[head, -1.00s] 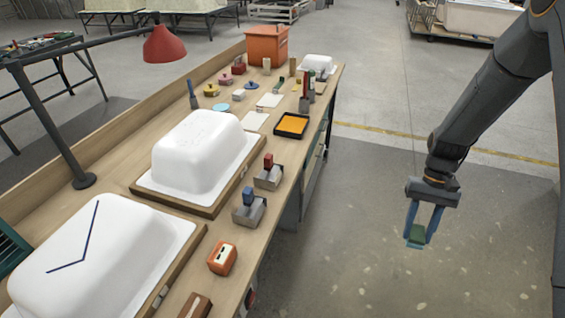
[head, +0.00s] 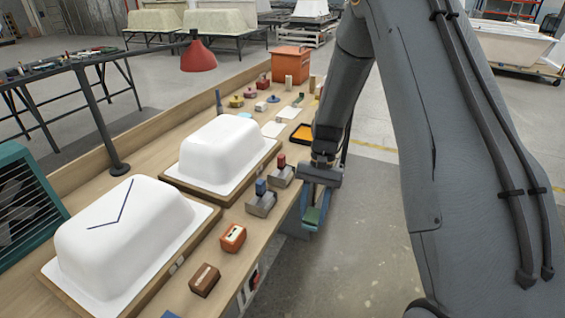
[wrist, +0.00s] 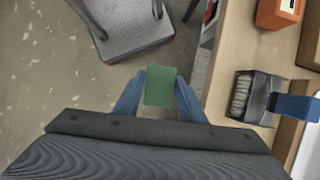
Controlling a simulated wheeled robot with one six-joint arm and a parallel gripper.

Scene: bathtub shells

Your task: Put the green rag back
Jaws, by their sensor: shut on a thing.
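My gripper (head: 315,210) hangs just off the right edge of the workbench, its fingers pointing down. It is shut on the green rag (head: 312,216), a small flat green piece. In the wrist view, the rag (wrist: 160,86) sits between the two blue fingers, over the gap between the floor and the bench edge. Part of the rag between the fingers is hidden in the head view. I cannot tell which spot on the bench belongs to the rag.
The bench (head: 205,237) holds two white tub shells (head: 222,150) (head: 120,235). Near its right edge stand a blue-handled brush in a grey holder (head: 260,204), a red-handled one (head: 282,174), an orange block (head: 232,237) and a brown block (head: 204,281). My arm hides part of the far bench.

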